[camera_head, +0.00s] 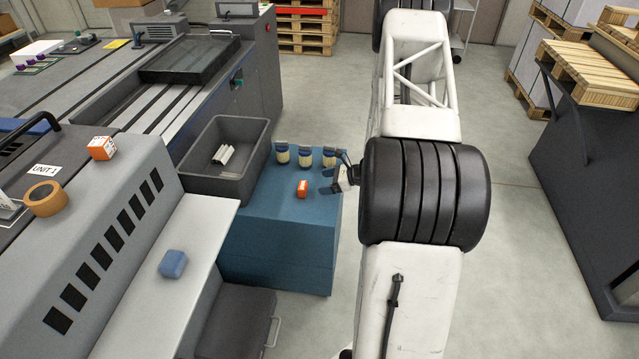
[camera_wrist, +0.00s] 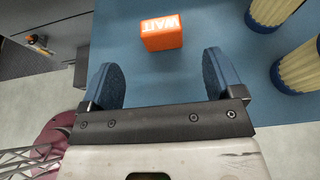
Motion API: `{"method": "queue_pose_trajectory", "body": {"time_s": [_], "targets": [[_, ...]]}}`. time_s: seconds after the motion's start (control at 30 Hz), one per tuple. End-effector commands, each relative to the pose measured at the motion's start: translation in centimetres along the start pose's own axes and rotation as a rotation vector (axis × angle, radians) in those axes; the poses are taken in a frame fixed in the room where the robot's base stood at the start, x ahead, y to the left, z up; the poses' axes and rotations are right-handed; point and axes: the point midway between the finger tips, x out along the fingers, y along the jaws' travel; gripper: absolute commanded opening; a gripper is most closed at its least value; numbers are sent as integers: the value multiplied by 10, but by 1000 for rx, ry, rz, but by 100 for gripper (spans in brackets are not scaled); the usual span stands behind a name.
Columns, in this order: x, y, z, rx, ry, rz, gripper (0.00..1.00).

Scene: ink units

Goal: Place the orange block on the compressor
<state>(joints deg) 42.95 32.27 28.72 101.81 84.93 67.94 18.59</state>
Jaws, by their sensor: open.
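The orange block (camera_head: 302,188) with white lettering lies on the blue cabinet top (camera_head: 290,230), near its right side. In the wrist view the orange block (camera_wrist: 161,32) reads "WAIT" and sits just beyond and between my fingertips, apart from them. My gripper (camera_head: 328,181) is open and empty, low over the cabinet's right edge, to the right of the block. Its blue finger pads show in the wrist view (camera_wrist: 160,72). No part is labelled as the compressor, so I cannot tell which thing it is.
Several pale cylinders with dark bases or caps (camera_head: 304,157) stand behind the block. A grey bin (camera_head: 212,178) holding white pieces is left of it. An orange-and-white cube (camera_head: 101,148), a tape roll (camera_head: 46,198) and a blue block (camera_head: 172,264) lie on the grey machine.

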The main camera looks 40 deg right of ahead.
Motion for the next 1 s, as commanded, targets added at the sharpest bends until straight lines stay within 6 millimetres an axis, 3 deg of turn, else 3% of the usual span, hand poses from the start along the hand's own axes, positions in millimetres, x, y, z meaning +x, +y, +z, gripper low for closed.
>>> {"method": "queue_pose_trajectory", "body": {"time_s": [0.73, 0.87, 1.0], "targets": [[-3, 0, 2, -3, 0, 2, 87], [-2, 3, 12, -22, 6, 16, 87], [2, 11, 36, -71, 21, 53, 87]]}}
